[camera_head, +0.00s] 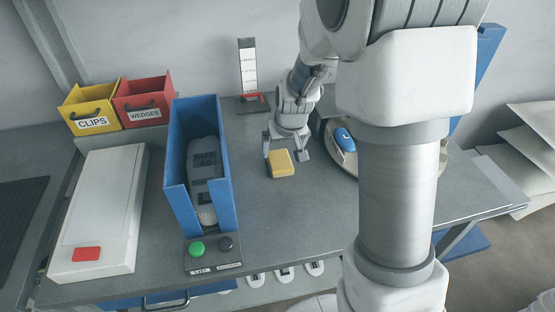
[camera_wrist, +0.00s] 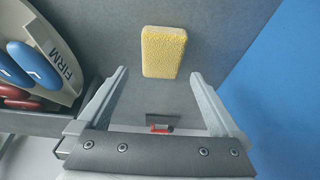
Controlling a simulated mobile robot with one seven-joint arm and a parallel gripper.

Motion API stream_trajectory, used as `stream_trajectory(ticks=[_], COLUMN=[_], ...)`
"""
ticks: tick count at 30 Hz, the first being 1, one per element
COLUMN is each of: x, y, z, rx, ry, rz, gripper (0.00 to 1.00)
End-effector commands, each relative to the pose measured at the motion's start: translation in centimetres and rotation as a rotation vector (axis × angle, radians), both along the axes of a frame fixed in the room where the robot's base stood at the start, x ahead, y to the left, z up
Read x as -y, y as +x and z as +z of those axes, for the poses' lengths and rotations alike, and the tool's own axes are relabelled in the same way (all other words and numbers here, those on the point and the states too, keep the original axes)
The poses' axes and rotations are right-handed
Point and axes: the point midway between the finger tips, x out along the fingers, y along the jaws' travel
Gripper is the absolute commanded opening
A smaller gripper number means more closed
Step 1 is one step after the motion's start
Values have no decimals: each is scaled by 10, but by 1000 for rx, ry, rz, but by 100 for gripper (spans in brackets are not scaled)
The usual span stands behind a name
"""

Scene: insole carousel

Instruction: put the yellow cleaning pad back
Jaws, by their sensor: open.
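The yellow cleaning pad (camera_head: 281,163) lies flat on the grey bench top, right of the blue upright holder. It also shows in the wrist view (camera_wrist: 163,52), beyond and roughly between my two fingertips. My gripper (camera_head: 286,153) is open, pointing down close to the pad, one finger on either side. In the wrist view my gripper (camera_wrist: 158,75) holds nothing between its spread fingers. I cannot tell whether a fingertip touches the pad.
A blue holder (camera_head: 222,184) with a grey insole device stands left of the pad. A round carousel (camera_head: 344,160) with a blue insole is to the right, partly hidden by my arm. Yellow CLIPS (camera_head: 91,107) and red WEDGES (camera_head: 145,101) bins stand back left. A black-and-white gauge (camera_head: 248,72) stands behind.

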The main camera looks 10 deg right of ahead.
Motion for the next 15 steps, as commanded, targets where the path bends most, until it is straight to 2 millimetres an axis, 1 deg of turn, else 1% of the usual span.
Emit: stream_trajectory(ticks=[4,9,12,15], x=[0,-3,-3,-3], y=[3,9,14,17], z=[-10,-36,-47,-52], rx=[-1,-2,-1,-1], ry=[0,0,0,0], rz=[0,-1,-1,1], gripper=[100,100,100,100])
